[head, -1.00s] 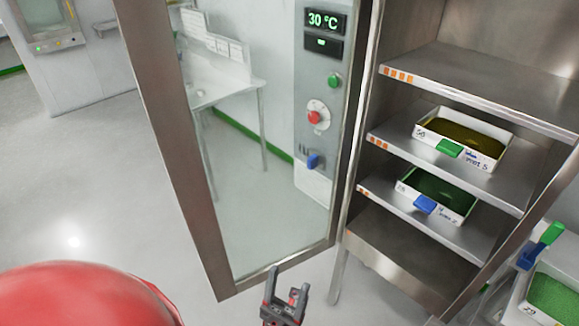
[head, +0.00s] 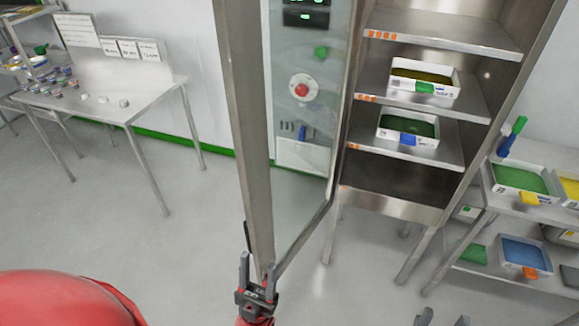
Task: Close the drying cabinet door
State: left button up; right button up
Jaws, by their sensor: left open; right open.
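The drying cabinet door (head: 256,150) stands open, a metal frame around a glass pane, seen at a steep angle. Its free edge faces me and its lower corner ends near my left gripper. My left gripper (head: 257,275) is open, its fingers on either side of the door's lower corner in the picture; I cannot tell whether they touch it. My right gripper (head: 442,318) is open at the bottom edge, mostly cut off, apart from the door. The cabinet (head: 395,205) is open, with a white tray of dark yellow material (head: 422,78) above a white tray of green material (head: 408,126).
A control panel with a red button (head: 301,90) shows through the glass. A side table (head: 95,95) stands at left. A steel rack (head: 480,225) with several coloured trays stands at right. The floor (head: 130,235) at left is clear.

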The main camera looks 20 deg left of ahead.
aim_at(238, 25)
jog(key=j+z, duration=0.3)
jog(key=j, duration=0.4)
jog(key=j+z, duration=0.3)
jog(key=j, duration=0.45)
jog(key=i+j+z, duration=0.15)
jog(key=j, duration=0.25)
jog(key=i+j+z, duration=0.1)
jog(key=j, duration=0.3)
jog(key=i+j+z, duration=0.15)
jog(key=j, duration=0.25)
jog(key=k+l+z, duration=0.15)
jog(key=k+l, duration=0.65)
jog(key=k, duration=0.1)
